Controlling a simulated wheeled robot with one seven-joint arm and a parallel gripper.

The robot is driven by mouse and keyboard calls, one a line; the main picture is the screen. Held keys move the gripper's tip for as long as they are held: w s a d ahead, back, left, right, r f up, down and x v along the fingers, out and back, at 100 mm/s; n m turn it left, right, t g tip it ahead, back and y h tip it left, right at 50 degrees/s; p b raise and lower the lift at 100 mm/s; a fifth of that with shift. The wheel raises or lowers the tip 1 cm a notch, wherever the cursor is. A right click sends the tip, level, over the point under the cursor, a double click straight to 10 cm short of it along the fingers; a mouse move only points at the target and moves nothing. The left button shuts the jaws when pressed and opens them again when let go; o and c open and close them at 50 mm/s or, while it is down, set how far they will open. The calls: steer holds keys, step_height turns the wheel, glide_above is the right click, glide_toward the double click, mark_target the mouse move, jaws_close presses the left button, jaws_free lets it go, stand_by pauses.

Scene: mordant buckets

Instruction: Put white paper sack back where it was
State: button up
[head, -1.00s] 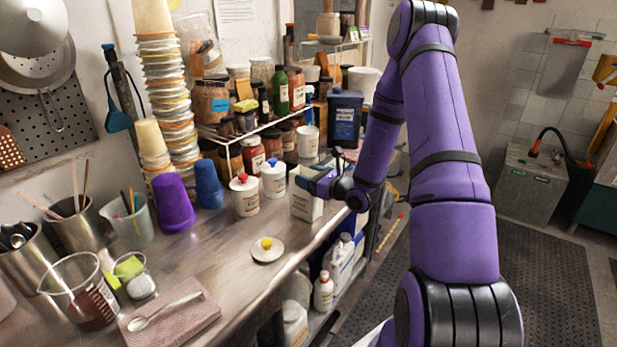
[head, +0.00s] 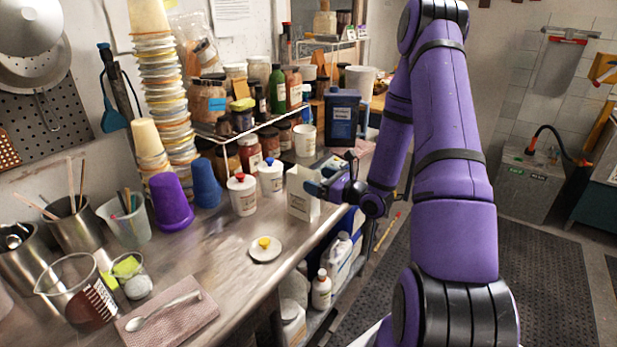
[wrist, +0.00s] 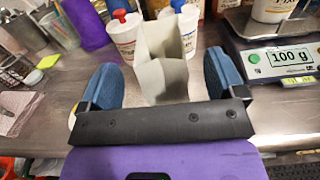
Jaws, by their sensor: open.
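The white paper sack (head: 303,196) stands upright on the metal counter near its front edge, to the right of two white bottles. In the wrist view the sack (wrist: 163,62) stands between and beyond my two blue fingertips, its top open toward me. My gripper (head: 337,184) is at the sack's right side in the head view. In the wrist view my gripper (wrist: 163,80) is open, with a clear gap between each finger and the sack. The sack's lower part is partly hidden in the wrist view.
The white bottles, one red-capped (head: 242,194) and one blue-capped (head: 270,177), stand close left of the sack. A scale reading 100 g (wrist: 280,58) is to the right in the wrist view. A small white dish (head: 265,249) lies nearer on the counter (head: 225,262).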

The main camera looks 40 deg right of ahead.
steer(key=v, duration=0.6)
steer(key=s+a+r+n+g+y, duration=0.3)
steer(key=s+a+r+n+g, duration=0.1)
steer(key=a+r+n+g, duration=0.45)
steer(key=s+a+r+n+g+y, duration=0.45)
steer(key=a+r+n, duration=0.25)
steer(key=a+n, duration=0.3)
steer(key=s+r+n+t+h, duration=0.1)
steer(key=s+r+n+h, duration=1.2)
steer(key=s, duration=0.2)
steer(key=shift+a+h, duration=0.35)
steer(key=shift+a, duration=0.1)
